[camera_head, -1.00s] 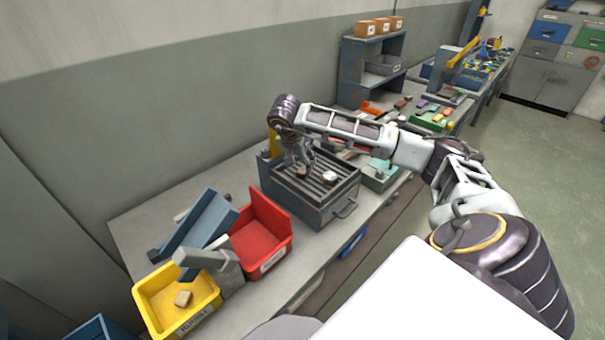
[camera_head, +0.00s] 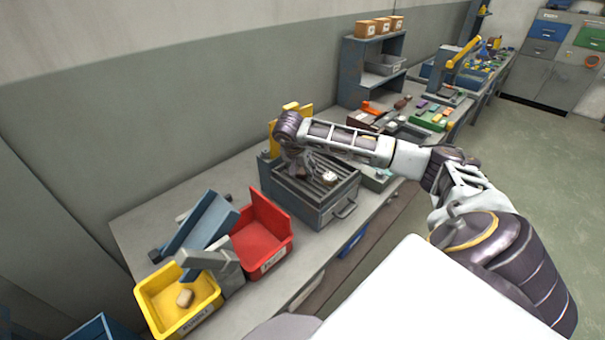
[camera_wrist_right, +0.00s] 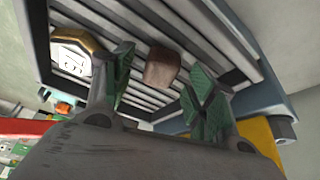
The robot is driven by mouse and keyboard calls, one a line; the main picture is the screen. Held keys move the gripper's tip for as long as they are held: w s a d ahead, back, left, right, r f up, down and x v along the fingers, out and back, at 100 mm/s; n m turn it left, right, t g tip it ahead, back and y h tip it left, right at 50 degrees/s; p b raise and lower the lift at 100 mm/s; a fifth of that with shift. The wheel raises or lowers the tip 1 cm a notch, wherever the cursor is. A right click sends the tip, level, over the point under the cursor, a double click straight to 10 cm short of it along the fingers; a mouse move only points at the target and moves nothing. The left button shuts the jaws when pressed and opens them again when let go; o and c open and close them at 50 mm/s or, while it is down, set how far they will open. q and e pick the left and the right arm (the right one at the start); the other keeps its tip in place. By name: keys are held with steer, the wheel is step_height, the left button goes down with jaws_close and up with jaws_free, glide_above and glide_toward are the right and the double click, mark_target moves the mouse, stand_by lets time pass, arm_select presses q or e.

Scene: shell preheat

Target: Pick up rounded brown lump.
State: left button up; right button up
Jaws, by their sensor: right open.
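The rounded brown lump (camera_wrist_right: 162,67) lies on the slatted grill of the grey box. In the right wrist view it sits between and just beyond the open fingers of my right gripper (camera_wrist_right: 160,88), with no visible contact. In the head view my right gripper (camera_head: 304,170) is low over the grill box (camera_head: 312,200) and largely covers the lump. A white-faced piece with a dark marking and brown edge (camera_wrist_right: 76,52) lies on the grill beside it; it also shows in the head view (camera_head: 329,176).
A red bin (camera_head: 262,240) and a yellow bin (camera_head: 180,312) holding a small tan piece (camera_head: 185,297) stand left of the grill box. A blue angled chute (camera_head: 205,222) is behind them. A shelf (camera_head: 372,75) stands further back.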

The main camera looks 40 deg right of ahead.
mark_target(302, 171)
arm_select(q)
steer(key=shift+d, duration=0.2)
arm_select(e)
steer(key=shift+f, duration=0.15)
steer(key=c, duration=1.1)
arm_select(q)
steer(key=shift+a, duration=0.3)
arm_select(e)
step_height(302, 171, up, 8)
steer(key=shift+r+b, duration=0.25)
steer(key=shift+b, duration=0.2)
arm_select(q)
steer(key=shift+w+a+f, duration=0.25)
steer(key=shift+a+f, duration=0.05)
steer(key=shift+f, duration=0.1)
arm_select(e)
steer(key=shift+r, duration=0.8)
